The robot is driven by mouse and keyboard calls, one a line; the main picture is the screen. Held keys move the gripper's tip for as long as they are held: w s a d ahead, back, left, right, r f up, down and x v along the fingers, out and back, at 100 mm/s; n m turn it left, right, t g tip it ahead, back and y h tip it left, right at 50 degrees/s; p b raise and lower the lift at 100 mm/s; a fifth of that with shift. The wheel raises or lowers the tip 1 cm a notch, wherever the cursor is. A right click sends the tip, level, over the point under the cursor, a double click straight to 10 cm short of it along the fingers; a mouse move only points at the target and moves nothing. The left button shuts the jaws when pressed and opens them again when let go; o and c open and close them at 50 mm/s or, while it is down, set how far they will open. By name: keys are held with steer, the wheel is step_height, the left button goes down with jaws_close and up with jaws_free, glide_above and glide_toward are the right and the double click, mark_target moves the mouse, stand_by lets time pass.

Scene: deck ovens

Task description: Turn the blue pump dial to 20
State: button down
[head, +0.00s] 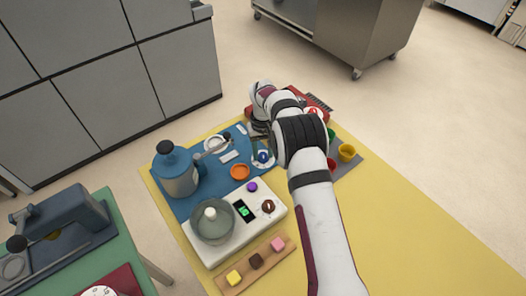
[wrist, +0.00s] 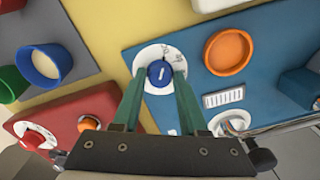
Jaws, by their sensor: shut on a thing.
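The blue pump dial (wrist: 160,73) is a round blue knob with a white pointer line, set on a white scale disc (wrist: 148,54) with small markings. In the head view the dial (head: 263,156) sits on the blue panel (head: 206,194), partly beside my arm. My gripper (wrist: 160,78) has its two green fingers on either side of the knob and is shut on it. The pointer line runs up and down the wrist picture, slightly tilted. The scale numbers are too small and partly covered to read surely.
An orange bowl (wrist: 229,52) and a white ribbed strip (wrist: 223,98) lie near the dial. A red device (wrist: 68,132) with a white dial stands at the left of the wrist view. A blue canister (head: 177,172) and a white hotplate (head: 246,232) with a pot (head: 212,222) are nearby.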

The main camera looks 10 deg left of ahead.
mark_target(263, 155)
stand_by(0.4)
steer(key=shift+c, duration=2.2)
jaws_free()
steer(key=shift+r, duration=0.1)
step_height(263, 155, up, 16)
